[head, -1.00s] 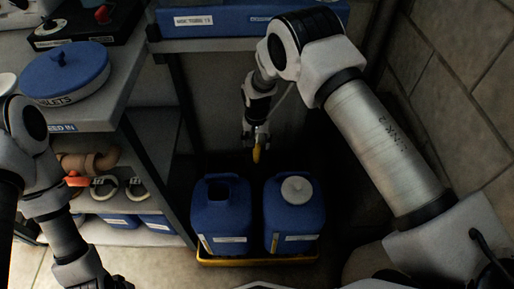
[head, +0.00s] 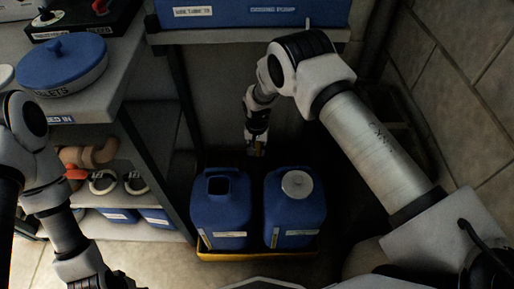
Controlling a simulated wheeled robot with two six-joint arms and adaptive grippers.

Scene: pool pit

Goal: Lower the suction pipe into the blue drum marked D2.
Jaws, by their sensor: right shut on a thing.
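Two blue drums stand side by side: the left drum (head: 221,205) has an open square mouth, and the right drum (head: 293,215) has a white round cap. Their labels are too small to read, so I cannot tell which is D2. My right gripper (head: 256,150) points down just behind and above the gap between the drums. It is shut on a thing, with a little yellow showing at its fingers. I take this to be the suction pipe, but its length is hidden or too dark to make out. My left gripper (head: 105,284) is cut off at the bottom edge.
The drums stand in a yellow tray (head: 257,255). A blue unit (head: 255,12) sits on a shelf above. Shelving at left holds a blue lidded tub (head: 62,65), pipe fittings (head: 88,156) and blue boxes (head: 115,215). A tiled wall (head: 460,90) closes the right side.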

